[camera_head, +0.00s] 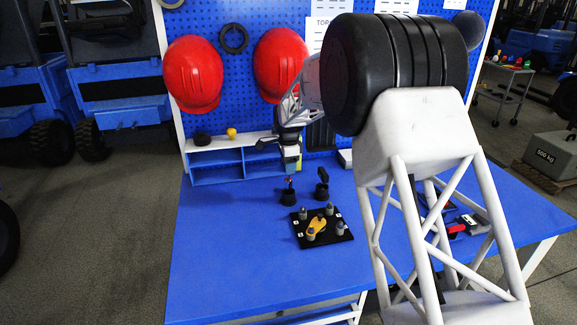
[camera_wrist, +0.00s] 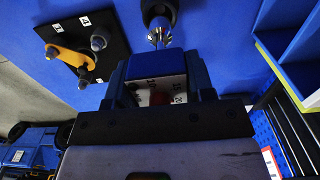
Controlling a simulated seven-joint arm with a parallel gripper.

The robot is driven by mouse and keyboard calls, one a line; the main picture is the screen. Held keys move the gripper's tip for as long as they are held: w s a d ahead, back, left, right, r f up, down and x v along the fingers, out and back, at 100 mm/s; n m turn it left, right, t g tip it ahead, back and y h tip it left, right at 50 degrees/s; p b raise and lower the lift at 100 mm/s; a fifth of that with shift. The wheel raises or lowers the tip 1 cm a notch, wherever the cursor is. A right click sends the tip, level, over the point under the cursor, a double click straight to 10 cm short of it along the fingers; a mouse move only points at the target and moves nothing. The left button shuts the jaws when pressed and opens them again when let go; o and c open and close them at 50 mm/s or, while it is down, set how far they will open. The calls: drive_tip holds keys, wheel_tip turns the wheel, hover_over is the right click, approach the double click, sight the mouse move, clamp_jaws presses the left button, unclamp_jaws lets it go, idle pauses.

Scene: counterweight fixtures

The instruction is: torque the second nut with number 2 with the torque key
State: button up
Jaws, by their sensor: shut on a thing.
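My gripper (camera_head: 291,143) hangs above the blue table near the back panel. The black plate (camera_head: 306,241) lies on the table, in front of and right of my gripper. It carries a yellow piece (camera_head: 316,225) and several grey nuts on posts, such as one nut (camera_head: 340,228). Small white labels sit at its edges; I cannot read which is number 2.
Two black holders stand behind the plate: a left holder (camera_head: 288,198) with a tool in it and a right holder (camera_head: 322,192). A silver-tipped tool (camera_wrist: 160,30) shows in the wrist view. A blue-and-white shelf (camera_head: 217,174) is at the back left. The table's left front is clear.

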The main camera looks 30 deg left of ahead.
drive_tip(key=c, duration=0.3)
drive_tip(key=s+d+r+n, duration=0.2)
drive_tip(key=d+n, duration=0.2)
drive_tip(key=d, duration=0.4)
drive_tip(key=s+d+r+n, duration=0.2)
drive_tip(key=d+n, duration=0.2)
drive_tip(key=d, duration=0.4)
drive_tip(key=s+d+r+n, duration=0.1)
drive_tip(key=d+n, duration=0.3)
drive_tip(key=d, duration=0.4)
drive_tip(key=shift+s+r+n, duration=0.3)
drive_tip(key=shift+s+r, duration=0.1)
drive_tip(key=shift+s, duration=0.3)
drive_tip(key=shift+c, duration=0.2)
